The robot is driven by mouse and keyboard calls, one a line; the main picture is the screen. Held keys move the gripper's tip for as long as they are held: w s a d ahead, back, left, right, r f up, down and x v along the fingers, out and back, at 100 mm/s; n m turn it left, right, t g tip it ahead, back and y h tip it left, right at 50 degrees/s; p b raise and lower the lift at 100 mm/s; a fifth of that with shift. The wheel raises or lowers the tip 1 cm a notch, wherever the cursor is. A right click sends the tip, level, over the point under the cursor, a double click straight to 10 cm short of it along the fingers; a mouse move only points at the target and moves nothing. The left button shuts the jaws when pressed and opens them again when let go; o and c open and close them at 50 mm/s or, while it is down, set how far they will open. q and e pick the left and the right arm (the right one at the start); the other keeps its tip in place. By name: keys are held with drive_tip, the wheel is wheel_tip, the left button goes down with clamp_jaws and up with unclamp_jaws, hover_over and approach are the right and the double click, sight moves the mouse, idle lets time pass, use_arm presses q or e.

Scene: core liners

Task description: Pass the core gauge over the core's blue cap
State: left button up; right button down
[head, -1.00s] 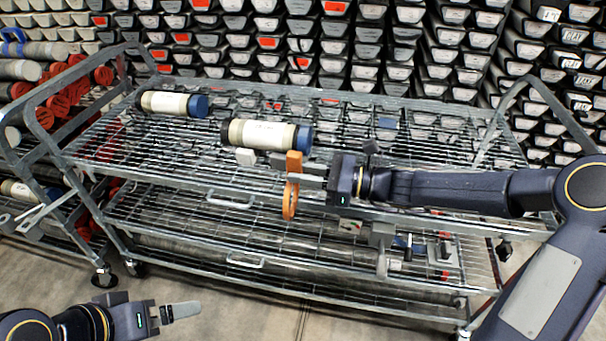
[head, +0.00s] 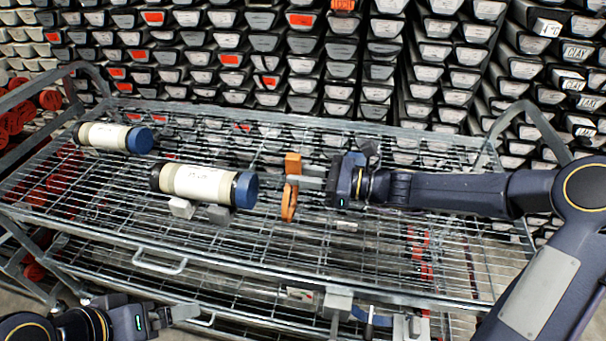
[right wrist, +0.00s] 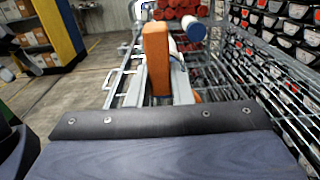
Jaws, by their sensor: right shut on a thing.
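The nearer core (head: 200,183), a cream cylinder with a dark band and a blue cap (head: 246,190) at its right end, lies on small grey supports on the wire rack. My right gripper (head: 312,182) is shut on the orange core gauge (head: 291,165), a block with a ring (head: 289,204) below it. The ring is to the right of the blue cap, with a gap between them. In the right wrist view the gauge (right wrist: 157,60) stands upright beyond the gripper and hides part of the background. My left gripper (head: 178,315) is low at the left, away from the cores; its finger gap is unclear.
A second core (head: 103,136) with a blue cap lies farther back left on the rack (head: 390,265). Stacked core trays (head: 300,60) line the back. Rack end rails rise left and right.

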idle(0.6)
drive_tip(key=b+x, duration=0.2)
drive_tip(key=x, duration=0.9)
idle(1.7)
drive_tip(key=shift+a, duration=0.1)
idle(1.1)
drive_tip(key=shift+p+v, duration=1.1)
drive_tip(key=shift+v, duration=2.95)
